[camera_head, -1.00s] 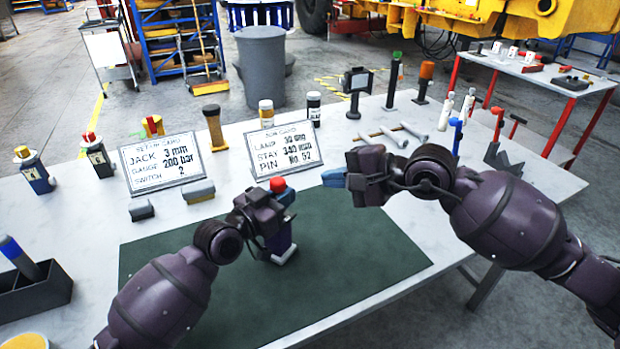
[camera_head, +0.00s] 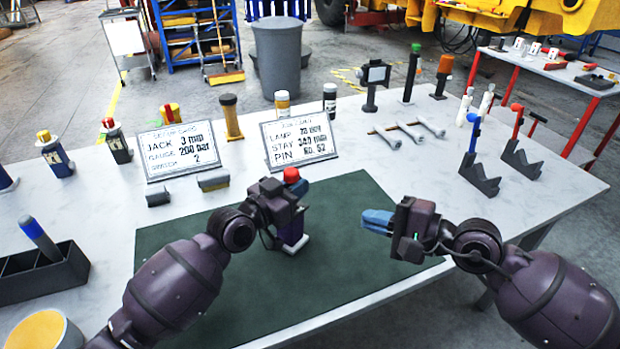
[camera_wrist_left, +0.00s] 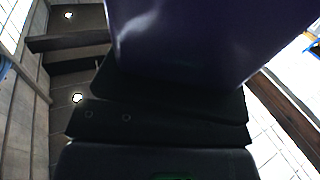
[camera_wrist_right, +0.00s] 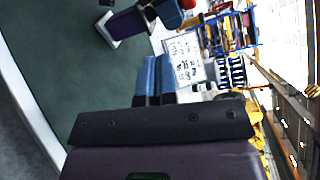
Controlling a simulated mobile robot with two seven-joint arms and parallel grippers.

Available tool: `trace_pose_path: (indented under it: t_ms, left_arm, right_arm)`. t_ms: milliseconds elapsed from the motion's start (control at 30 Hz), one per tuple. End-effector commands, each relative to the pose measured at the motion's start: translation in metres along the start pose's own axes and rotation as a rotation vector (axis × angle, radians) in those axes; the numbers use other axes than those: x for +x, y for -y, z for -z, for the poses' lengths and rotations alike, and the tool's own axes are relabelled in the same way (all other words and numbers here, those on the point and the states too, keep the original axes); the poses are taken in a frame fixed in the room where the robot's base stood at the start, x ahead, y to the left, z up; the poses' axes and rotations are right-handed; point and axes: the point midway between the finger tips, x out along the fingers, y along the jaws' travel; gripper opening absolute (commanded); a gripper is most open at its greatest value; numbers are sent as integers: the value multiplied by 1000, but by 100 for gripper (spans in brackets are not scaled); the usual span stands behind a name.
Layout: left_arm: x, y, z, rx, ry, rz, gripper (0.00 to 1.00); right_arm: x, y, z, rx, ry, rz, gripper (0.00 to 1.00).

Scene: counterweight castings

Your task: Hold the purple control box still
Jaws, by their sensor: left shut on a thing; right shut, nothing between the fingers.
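The purple control box (camera_head: 292,232) stands upright on the dark green mat (camera_head: 345,262), with a red button (camera_head: 291,175) on top and a pale base. My left gripper (camera_head: 287,208) is shut on the box from the left and hides much of it. In the left wrist view the box (camera_wrist_left: 200,40) fills the space between the fingers. My right gripper (camera_head: 370,220) is shut and empty, with blue fingertips, above the mat's right side and apart from the box. The right wrist view also shows the box (camera_wrist_right: 128,24) beyond the fingertips (camera_wrist_right: 152,75).
Two printed cards (camera_head: 178,148) (camera_head: 300,140) stand behind the mat, with grey blocks (camera_head: 213,181) before the left one. Grey rods (camera_head: 407,132) and notched rests (camera_head: 480,175) lie at the right. A dark tray (camera_head: 45,275) is at the left. The mat's front is clear.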

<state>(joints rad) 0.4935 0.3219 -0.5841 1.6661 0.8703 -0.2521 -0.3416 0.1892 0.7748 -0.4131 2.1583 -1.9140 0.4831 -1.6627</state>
Motion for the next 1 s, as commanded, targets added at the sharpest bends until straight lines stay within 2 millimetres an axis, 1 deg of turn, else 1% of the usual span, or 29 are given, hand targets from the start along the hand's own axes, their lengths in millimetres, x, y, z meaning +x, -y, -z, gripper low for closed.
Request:
trace_pose_path:
  t_ms: [33,100,200,367,467,667,1000]
  left_arm:
    - [-3,3,-12,-2,24,5,0]
    - [-3,3,-12,-2,24,5,0]
    - [-3,3,-12,-2,25,5,0]
    - [-3,3,-12,-2,25,5,0]
    - [-3,3,-12,-2,25,5,0]
    - [-3,3,-12,-2,25,5,0]
    - [-3,3,-12,-2,24,5,0]
  right_arm:
    - [0,4,-1,-36,-3,42,0]
    - [-1,13,-1,-96,-8,89,0]
    - [-2,21,-1,-164,-18,133,0]
    - [-1,26,-1,-219,-26,159,0]
    - [4,27,-1,-228,-26,159,0]
    - [26,31,-1,-227,-25,159,0]
    - [81,39,-1,-224,-24,159,0]
